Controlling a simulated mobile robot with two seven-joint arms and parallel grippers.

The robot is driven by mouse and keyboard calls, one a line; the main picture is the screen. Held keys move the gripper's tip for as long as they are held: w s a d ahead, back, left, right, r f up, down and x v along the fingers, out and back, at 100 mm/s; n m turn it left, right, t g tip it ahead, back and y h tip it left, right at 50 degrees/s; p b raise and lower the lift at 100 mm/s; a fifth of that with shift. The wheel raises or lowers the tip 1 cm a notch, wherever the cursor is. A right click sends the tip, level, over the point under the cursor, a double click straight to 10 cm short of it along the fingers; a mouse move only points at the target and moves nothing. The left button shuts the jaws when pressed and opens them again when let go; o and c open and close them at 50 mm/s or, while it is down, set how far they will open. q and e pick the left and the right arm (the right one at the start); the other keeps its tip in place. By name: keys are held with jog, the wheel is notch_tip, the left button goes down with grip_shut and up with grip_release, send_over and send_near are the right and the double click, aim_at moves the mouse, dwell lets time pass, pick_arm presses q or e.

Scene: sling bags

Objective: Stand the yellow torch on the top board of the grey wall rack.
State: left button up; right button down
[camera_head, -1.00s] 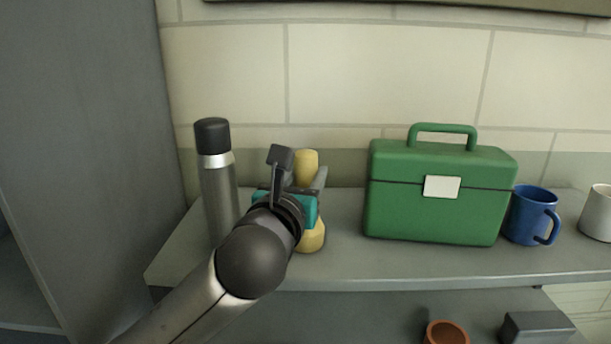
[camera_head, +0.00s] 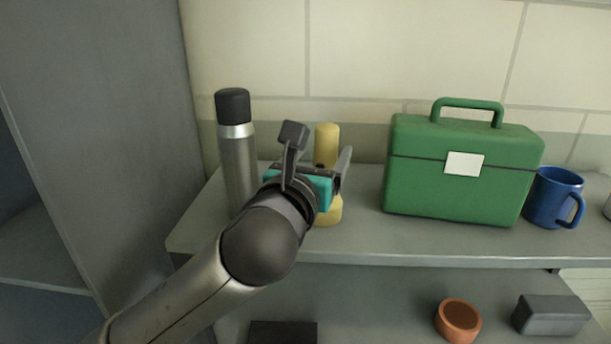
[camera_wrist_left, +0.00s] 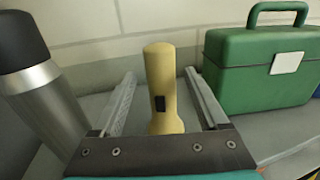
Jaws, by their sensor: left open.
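The yellow torch (camera_head: 327,140) stands upright on the top board (camera_head: 370,236) of the grey wall rack, between a flask and a green box. My left gripper (camera_head: 318,155) is open, with its fingers on either side of the torch. In the left wrist view the torch (camera_wrist_left: 162,85) stands between the two spread fingers, with gaps on both sides. Its dark switch patch faces the gripper. In the head view my gripper hides the torch's middle. My right gripper is not in view.
A steel flask (camera_head: 236,150) with a black cap stands close left of my gripper. A green lunch box (camera_head: 462,170) and a blue mug (camera_head: 553,197) stand to the right. A terracotta pot (camera_head: 458,320) and grey box (camera_head: 550,314) are on the lower board. A tall grey panel (camera_head: 110,120) rises at left.

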pick_arm(q)
jog(key=p+v, duration=0.7)
jog(key=v, duration=0.2)
jog(key=shift+s, duration=0.15)
jog(key=shift+a+f, duration=0.1)
dwell(0.4)
